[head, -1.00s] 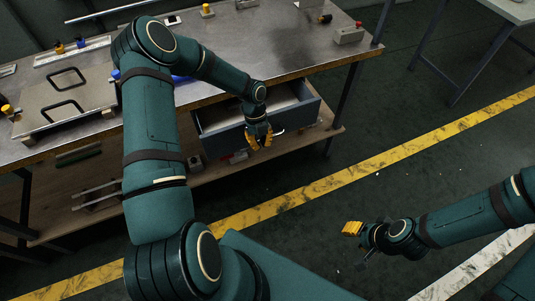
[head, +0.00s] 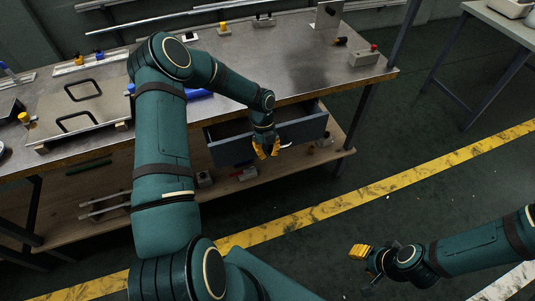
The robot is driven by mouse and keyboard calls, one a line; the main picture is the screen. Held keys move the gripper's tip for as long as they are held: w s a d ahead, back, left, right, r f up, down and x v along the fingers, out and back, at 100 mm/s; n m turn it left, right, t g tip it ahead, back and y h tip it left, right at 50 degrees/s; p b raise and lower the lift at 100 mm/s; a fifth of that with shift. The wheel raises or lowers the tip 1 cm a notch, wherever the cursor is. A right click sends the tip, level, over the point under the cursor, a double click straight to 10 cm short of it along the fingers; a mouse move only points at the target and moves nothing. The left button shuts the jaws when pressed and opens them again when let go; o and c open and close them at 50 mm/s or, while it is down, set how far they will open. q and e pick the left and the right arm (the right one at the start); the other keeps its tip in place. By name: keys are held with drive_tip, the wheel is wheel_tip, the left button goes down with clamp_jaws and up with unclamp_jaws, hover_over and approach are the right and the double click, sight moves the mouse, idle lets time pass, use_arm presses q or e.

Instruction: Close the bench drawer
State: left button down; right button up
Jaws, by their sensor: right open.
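The bench drawer (head: 306,131) is a dark blue-grey box under the bench top. It stands partly open, with a dark strip of its inside showing behind the front. A pale handle (head: 286,146) shows in part on its front. My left gripper (head: 267,151) is at the middle of the drawer front, beside the visible part of the handle. Its yellow fingertips look apart; whether they touch the front or handle cannot be told. My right gripper (head: 362,267) is open and empty over the floor at lower right, away from the bench.
The metal-topped bench (head: 290,77) carries a panel with two black handles (head: 80,107), a grey box with a red button (head: 364,56) and several small fittings. A lower wooden shelf (head: 230,185) runs below the drawer. The floor in front, with a yellow stripe (head: 400,188), is clear.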

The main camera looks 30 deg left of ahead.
use_arm(q)
drive_tip(key=c, duration=1.7)
unclamp_jaws()
wheel_tip(320, 180, up, 8)
drive_tip(key=shift+r, duration=0.2)
drive_tip(key=shift+d+r, duration=0.1)
clamp_jaws()
drive_tip(key=s+d+f+n+g+y, duration=0.1)
drive_tip(key=s+d+f+g+y, duration=0.2)
drive_tip(key=s+f+y, duration=0.3)
drive_tip(key=s+d+f+n+g+y, duration=0.2)
drive_tip(key=s+d+f+y, duration=0.1)
drive_tip(key=s+f, duration=0.55)
drive_tip(key=m+t+y, duration=0.3)
drive_tip(key=t+y, duration=0.5)
drive_tip(key=t, duration=1)
approach(239, 153)
drive_tip(key=b+x, duration=0.1)
drive_tip(key=x, duration=0.7)
drive_tip(key=shift+s+f, duration=0.1)
drive_tip(key=shift+a, duration=0.15)
